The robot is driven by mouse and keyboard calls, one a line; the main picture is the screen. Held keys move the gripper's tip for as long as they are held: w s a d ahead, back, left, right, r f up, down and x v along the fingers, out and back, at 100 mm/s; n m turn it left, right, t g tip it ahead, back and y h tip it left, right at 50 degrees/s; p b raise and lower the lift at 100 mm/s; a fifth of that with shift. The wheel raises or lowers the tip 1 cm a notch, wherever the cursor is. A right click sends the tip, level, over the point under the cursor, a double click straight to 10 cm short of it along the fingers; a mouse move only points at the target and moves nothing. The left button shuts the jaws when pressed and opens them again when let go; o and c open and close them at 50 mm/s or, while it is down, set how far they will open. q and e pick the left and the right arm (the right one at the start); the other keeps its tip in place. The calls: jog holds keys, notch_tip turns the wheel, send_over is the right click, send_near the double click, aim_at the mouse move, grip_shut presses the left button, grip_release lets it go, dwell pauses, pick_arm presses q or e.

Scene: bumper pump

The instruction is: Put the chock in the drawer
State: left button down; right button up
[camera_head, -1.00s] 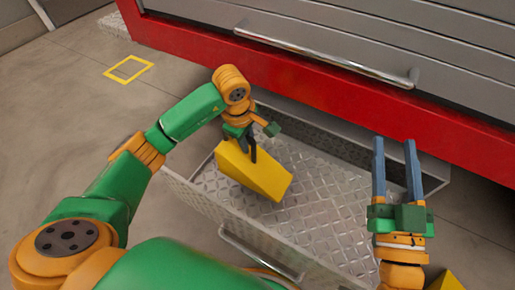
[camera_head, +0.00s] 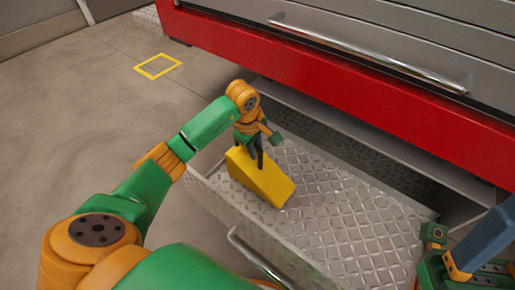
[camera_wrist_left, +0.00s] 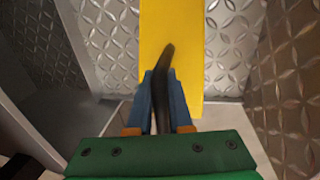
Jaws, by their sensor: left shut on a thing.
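The chock (camera_head: 262,180) is a yellow wedge with a black handle. In the head view it is inside the outline of the open drawer (camera_head: 345,225), at the left end. I cannot tell whether it touches the drawer floor. My left gripper (camera_head: 258,146) is above the chock, shut on its black handle. The left wrist view shows the blue fingers (camera_wrist_left: 162,85) around the handle, with the yellow chock (camera_wrist_left: 170,30) beyond. My right gripper (camera_head: 480,245) is partly cut off at the right edge, and its jaw gap is not clear.
The drawer has patterned metal walls and a front handle (camera_head: 262,258). Its floor right of the chock is bare. A red and grey cabinet (camera_head: 320,62) with a long handle (camera_head: 370,55) stands behind and above it. A yellow square outline (camera_head: 158,66) marks the floor.

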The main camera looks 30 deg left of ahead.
pick_arm(q)
jog(key=shift+f, duration=0.55)
jog(key=shift+r, duration=0.1)
jog(key=c, duration=0.8)
grip_release()
jog(key=shift+c, duration=0.2)
